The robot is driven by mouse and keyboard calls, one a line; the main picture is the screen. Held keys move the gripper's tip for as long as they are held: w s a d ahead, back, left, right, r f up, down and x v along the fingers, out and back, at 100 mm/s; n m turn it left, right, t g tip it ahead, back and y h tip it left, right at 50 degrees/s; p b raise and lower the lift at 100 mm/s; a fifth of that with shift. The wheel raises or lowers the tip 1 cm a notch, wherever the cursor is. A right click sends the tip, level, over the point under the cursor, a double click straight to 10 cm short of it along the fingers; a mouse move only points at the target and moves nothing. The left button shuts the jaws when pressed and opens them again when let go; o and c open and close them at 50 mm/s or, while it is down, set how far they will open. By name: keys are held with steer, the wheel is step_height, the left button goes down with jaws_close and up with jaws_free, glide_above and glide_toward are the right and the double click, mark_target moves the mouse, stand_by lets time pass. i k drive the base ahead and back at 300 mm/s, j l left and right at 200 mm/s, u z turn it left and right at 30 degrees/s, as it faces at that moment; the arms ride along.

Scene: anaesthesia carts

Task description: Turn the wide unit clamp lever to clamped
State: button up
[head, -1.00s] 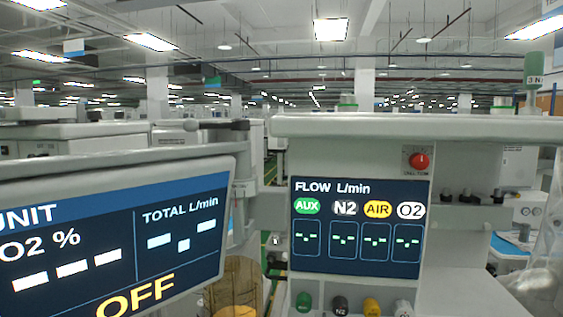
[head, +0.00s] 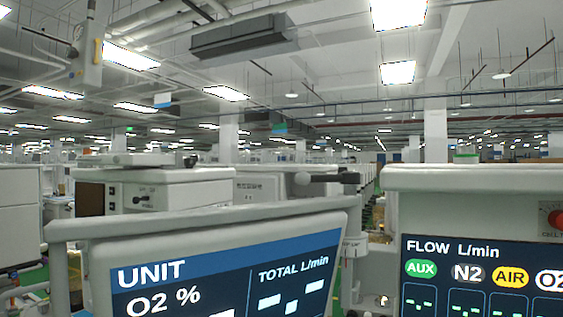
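No lever in view is marked as the wide unit clamp lever, and I cannot tell for sure which part it is. A grey fitting with a dark horizontal handle (head: 325,179) shows just behind the top right corner of the UNIT display (head: 200,265). The display is a tilted screen with a blue header reading UNIT, O2 % and TOTAL L/min. My gripper is not in view.
A FLOW panel (head: 480,250) with AUX, N2, AIR and O2 labels stands at the right under a pale housing (head: 470,178). A red knob (head: 556,219) is at the right edge. Pale carts (head: 150,195) stand behind the display.

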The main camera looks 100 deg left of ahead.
mark_target(345, 177)
steer(key=k+j+u, duration=0.45)
steer(key=k, duration=0.25)
steer(key=k+j+u, duration=0.1)
steer(key=j+u, duration=0.15)
steer(key=j, duration=0.2)
